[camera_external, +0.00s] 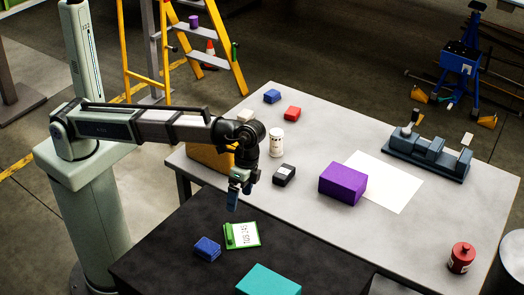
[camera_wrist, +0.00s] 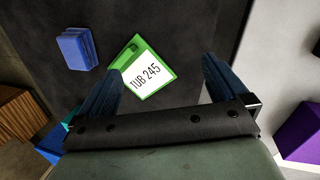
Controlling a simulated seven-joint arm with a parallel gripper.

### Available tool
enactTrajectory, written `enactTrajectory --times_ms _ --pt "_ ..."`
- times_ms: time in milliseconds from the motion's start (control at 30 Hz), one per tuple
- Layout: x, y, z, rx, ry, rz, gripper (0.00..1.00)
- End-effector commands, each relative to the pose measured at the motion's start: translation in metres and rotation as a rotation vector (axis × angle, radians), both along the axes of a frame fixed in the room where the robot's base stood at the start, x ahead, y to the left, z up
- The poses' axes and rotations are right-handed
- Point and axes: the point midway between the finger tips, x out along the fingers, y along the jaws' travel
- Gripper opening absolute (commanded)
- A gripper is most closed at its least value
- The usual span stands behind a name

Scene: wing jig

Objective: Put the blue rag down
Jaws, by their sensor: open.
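A folded blue rag (camera_external: 207,248) lies on the black table (camera_external: 165,245), left of a green clipboard with a white sheet (camera_external: 242,234). In the wrist view the blue rag (camera_wrist: 76,48) is at upper left, apart from my fingers. My gripper (camera_external: 233,203) points down above the black table near its back edge, up and behind the clipboard. In the wrist view my gripper (camera_wrist: 162,68) has its fingers spread with nothing held between them. The clipboard (camera_wrist: 143,68), reading "TUB 245", shows between and beyond the fingers.
The grey table (camera_external: 330,235) holds a purple box (camera_external: 343,184), a dark small box (camera_external: 284,174), a white canister (camera_external: 276,142), a red block (camera_external: 292,113), a vise (camera_external: 428,152) and a red can (camera_external: 461,258). A teal box (camera_external: 268,280) sits at the black table's front.

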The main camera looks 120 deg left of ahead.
Motion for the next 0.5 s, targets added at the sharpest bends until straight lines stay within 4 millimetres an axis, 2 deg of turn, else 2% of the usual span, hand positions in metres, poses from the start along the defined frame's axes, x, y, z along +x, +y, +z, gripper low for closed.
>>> enactTrajectory --times_ms 267,500 --pt "0.0 -0.015 -0.002 -0.2 -0.106 -0.258 1.0" --pt "0.003 -0.046 0.01 -0.368 -0.3 -0.613 1.0"
